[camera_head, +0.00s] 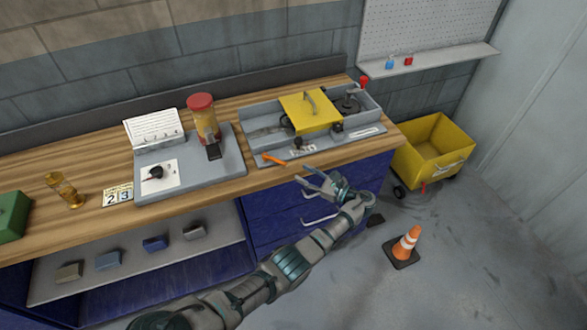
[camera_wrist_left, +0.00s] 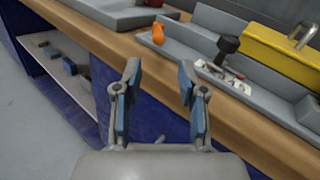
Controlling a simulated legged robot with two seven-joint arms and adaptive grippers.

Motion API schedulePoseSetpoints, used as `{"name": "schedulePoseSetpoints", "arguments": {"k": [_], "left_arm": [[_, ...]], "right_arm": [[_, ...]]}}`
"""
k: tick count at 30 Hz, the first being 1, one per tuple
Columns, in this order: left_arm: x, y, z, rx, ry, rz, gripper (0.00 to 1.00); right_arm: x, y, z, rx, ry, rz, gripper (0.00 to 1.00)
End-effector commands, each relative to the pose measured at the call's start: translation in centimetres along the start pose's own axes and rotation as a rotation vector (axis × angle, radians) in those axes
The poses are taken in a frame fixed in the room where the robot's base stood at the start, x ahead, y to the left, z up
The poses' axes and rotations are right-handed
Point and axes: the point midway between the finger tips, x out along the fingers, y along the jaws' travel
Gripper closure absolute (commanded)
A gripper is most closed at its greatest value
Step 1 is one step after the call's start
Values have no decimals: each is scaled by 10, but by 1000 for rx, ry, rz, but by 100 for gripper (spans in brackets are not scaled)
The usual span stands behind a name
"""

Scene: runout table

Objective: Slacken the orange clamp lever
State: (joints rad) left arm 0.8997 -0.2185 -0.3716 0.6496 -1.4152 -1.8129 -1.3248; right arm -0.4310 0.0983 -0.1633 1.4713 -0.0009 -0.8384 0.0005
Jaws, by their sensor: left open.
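The orange clamp lever (camera_head: 274,160) lies at the front left edge of the grey machine tray (camera_head: 262,129) on the wooden bench. In the left wrist view the orange lever (camera_wrist_left: 158,34) shows beyond the fingers, near the upper middle. My left gripper (camera_head: 314,181) is open and empty, in front of the bench edge, to the right of the lever and apart from it. Its two blue-padded fingers (camera_wrist_left: 158,85) stand apart in the left wrist view. My right gripper is not in view.
A yellow cover (camera_head: 309,112) with a handle sits on the machine. A grey board with a red-lidded jar (camera_head: 203,118) stands left. Blue drawers (camera_head: 283,210) with protruding handles lie below the bench edge. A traffic cone (camera_head: 406,245) and yellow cart (camera_head: 433,150) stand right.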

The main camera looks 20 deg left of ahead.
Motion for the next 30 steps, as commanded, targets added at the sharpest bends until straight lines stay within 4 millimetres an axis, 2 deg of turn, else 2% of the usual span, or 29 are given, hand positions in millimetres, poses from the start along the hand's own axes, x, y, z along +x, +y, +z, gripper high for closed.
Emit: {"name": "schedulePoseSetpoints", "arguments": {"k": [4, 11, 14, 16, 17, 20, 21, 23, 24, 26, 27, 30], "left_arm": [[-10, 0, 0, -1, 0, 1, 59], [-10, 0, 0, -1, 0, 1, 59], [-9, 2, -5, -1, 8, 0, 79], [-6, 10, -24, -4, 47, -3, 97], [-4, 16, -38, -9, 76, -4, 100], [4, 54, -112, -51, 242, 2, 100], [6, 78, -151, -83, 333, 17, 100], [5, 122, -211, -151, 484, 61, 100], [2, 155, -248, -209, 586, 105, 100], [-5, 205, -295, -302, 725, 188, 100], [-11, 238, -320, -369, 807, 253, 100], [-29, 314, -364, -536, 969, 434, 100]], "right_arm": [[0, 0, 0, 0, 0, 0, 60], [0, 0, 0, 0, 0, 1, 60], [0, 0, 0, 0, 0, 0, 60], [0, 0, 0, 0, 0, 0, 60], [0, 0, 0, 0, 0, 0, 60], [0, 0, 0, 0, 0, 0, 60], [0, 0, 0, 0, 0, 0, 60], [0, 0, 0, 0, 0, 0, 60], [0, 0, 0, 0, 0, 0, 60], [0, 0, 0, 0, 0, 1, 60], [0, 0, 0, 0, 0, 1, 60], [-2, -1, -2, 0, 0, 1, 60]]}}
